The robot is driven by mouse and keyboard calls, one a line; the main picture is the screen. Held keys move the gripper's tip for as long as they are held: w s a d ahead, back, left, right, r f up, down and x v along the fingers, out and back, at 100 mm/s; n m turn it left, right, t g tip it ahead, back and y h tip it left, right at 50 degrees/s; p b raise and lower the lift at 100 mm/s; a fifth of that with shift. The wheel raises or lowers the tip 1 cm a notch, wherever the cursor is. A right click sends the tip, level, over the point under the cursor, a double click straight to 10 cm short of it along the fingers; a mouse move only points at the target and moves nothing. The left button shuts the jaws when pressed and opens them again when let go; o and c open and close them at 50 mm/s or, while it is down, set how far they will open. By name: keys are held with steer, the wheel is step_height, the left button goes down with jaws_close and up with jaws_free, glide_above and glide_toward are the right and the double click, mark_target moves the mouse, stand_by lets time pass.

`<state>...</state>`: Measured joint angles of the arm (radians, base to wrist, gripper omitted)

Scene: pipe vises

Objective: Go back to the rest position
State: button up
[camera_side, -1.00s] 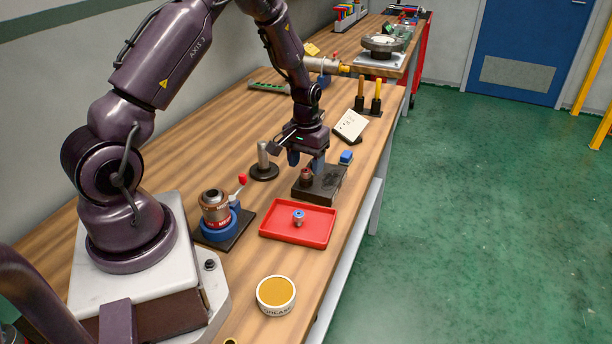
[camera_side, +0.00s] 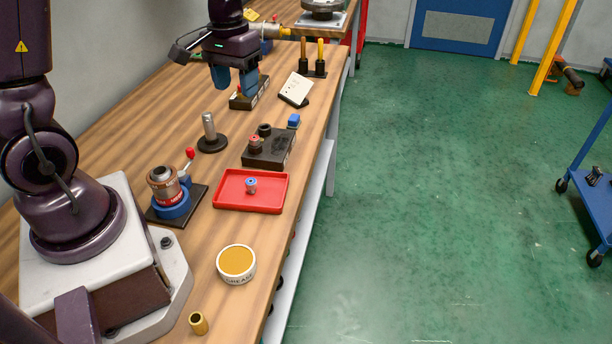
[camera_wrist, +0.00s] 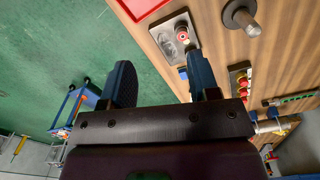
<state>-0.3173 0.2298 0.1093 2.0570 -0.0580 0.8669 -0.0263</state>
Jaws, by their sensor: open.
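My gripper (camera_side: 235,88) hangs empty and raised above the bench, fingers pointing down, behind the dark block in the side view. Its two blue fingers are spread apart, with nothing between them; the wrist view also shows the open fingers (camera_wrist: 160,68). The dark block (camera_side: 268,152) carries a small red-brown fitting (camera_side: 256,145) and a black hole or ring beside it. The block also shows in the wrist view (camera_wrist: 172,48), clear of the fingers.
A red tray (camera_side: 227,200) holds a small blue-topped part (camera_side: 251,185). A blue vise (camera_side: 172,205) holds a brown and silver fitting. A metal post (camera_side: 209,128) stands on a round base. A grease tub (camera_side: 236,262) and brass sleeve (camera_side: 198,323) sit near the front.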

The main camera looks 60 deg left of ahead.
steer(key=s+d+r+m+t, duration=0.5)
steer(key=s+d+r, duration=0.6)
steer(key=d+r, duration=0.1)
steer(key=shift+s+d+m+t, duration=0.2)
steer(key=shift+d+m+t, duration=0.1)
steer(key=shift+d, duration=0.35)
